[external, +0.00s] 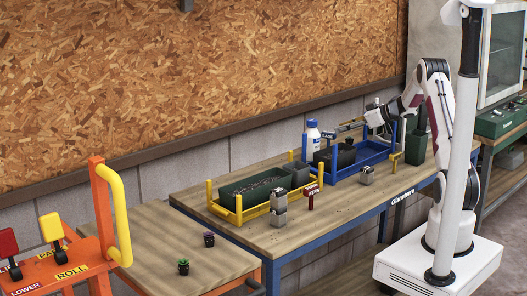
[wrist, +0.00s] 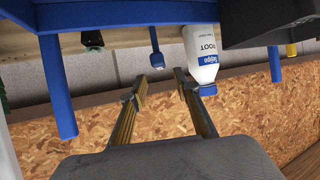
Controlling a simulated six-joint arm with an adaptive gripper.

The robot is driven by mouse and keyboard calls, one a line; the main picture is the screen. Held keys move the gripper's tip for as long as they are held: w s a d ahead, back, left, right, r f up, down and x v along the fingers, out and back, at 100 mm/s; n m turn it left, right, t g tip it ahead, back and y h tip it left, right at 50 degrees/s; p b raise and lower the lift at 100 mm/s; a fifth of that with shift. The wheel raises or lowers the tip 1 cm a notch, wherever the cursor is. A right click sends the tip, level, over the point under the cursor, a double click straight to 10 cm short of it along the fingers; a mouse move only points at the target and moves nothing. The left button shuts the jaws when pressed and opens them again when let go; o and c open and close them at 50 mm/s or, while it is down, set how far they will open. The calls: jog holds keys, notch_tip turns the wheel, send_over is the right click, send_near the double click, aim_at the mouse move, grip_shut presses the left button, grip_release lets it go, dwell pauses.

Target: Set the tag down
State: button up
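A small blue tag (external: 328,135) with white lettering shows near the left end of the blue frame, by the white bottle. In the wrist view, a blue piece on a thin stem (wrist: 157,60), probably this tag, shows just beyond the fingertips. My gripper (external: 340,128) reaches left over the blue frame, its yellow fingers pointing at the tag. In the wrist view my gripper (wrist: 159,82) has its two fingers apart, with a clear gap and nothing seen between them. The wrist picture looks upside down. I cannot tell what supports the tag.
The blue frame (external: 376,157) holds dark containers, with upright corner posts. A white bottle (external: 311,137) with a blue cap stands behind it, close to the fingers in the wrist view (wrist: 202,57). A yellow frame (external: 227,214) holds a dark green tray. A red lettered piece (external: 313,190) stands between.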

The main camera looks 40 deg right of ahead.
jog(key=s+a+r+m+t+h, duration=0.1)
jog(key=a+r+m+h, duration=0.2)
jog(key=r, duration=0.7)
jog(key=s+a+r+t+h, duration=0.15)
jog(key=r+h, duration=0.25)
jog(key=r, duration=0.6)
jog(key=s+a+r+m+g+h, duration=0.25)
jog(key=s+a, duration=0.35)
jog(key=s, duration=0.4)
jog(key=s+a+f+g+y, duration=0.1)
jog(key=s+a+f+g, duration=0.1)
jog(key=s+a, duration=0.4)
jog(key=s+a+f+g+y, duration=0.2)
jog(key=s+a+f, duration=0.3)
jog(key=s, duration=1)
jog(key=s+a+f+n+g+y, duration=0.1)
jog(key=s+a+f+g, duration=0.1)
jog(key=s+a, duration=0.6)
jog(key=shift+s+f+y, duration=0.35)
jog(key=shift+s+f, duration=0.35)
jog(key=shift+s, duration=0.55)
